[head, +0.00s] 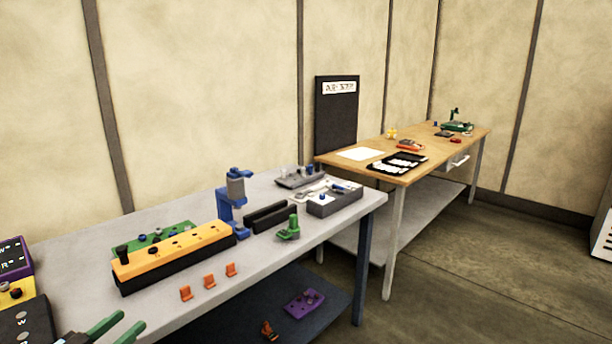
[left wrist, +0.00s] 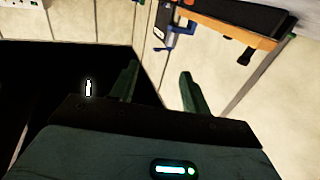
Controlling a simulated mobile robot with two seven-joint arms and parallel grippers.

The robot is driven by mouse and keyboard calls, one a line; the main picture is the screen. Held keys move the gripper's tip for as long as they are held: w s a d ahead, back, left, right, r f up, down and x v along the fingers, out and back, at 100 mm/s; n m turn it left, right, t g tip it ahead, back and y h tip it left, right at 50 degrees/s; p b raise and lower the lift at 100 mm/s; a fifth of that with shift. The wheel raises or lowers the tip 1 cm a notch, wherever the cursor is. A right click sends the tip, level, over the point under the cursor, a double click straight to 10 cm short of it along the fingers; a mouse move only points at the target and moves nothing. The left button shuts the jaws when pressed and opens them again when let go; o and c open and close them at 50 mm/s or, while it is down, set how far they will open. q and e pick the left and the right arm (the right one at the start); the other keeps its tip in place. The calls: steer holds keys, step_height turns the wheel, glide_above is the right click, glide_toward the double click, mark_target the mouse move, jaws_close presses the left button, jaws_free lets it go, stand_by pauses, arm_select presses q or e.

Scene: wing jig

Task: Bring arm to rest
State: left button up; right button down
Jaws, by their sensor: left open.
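My left gripper (head: 118,328) shows at the bottom left of the head view, with two green fingers apart and nothing between them. It is at the near edge of the grey table (head: 75,240). In the left wrist view the same gripper (left wrist: 158,88) is open and empty, and this view looks tilted or upside down. My right gripper is in neither view.
A yellow-topped block (head: 175,255), three orange clips (head: 208,281), a blue clamp stand (head: 232,200) and a green part (head: 289,230) stand on the grey table. A wooden table (head: 440,150) stands behind right. The floor (head: 480,270) at right is clear.

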arm_select(q)
steer(key=s+d+f+g+y+p, duration=0.1)
steer(key=s+d+f, duration=0.25)
steer(key=f, duration=0.25)
steer(key=s+d+f+n+g, duration=0.1)
steer(key=s+d+f+g, duration=0.1)
steer(key=s+f, duration=0.35)
steer(key=s+d+f+g+y+p, duration=0.1)
steer(key=s+d+f, duration=0.25)
steer(key=f, duration=0.25)
steer(key=s+d+f+g, duration=0.1)
steer(key=s+d+f, duration=0.2)
steer(key=s, duration=0.4)
steer(key=s+d+f+g+y, duration=0.1)
steer(key=s+d+f+g, duration=0.1)
steer(key=s, duration=0.5)
steer(key=s+d+f+g, duration=0.1)
steer(key=s+d+f, duration=0.2)
steer(key=s+f, duration=0.2)
steer(key=shift+s+d+n+y+p, duration=0.35)
steer(key=shift+s+p, duration=0.1)
steer(key=shift+s, duration=0.55)
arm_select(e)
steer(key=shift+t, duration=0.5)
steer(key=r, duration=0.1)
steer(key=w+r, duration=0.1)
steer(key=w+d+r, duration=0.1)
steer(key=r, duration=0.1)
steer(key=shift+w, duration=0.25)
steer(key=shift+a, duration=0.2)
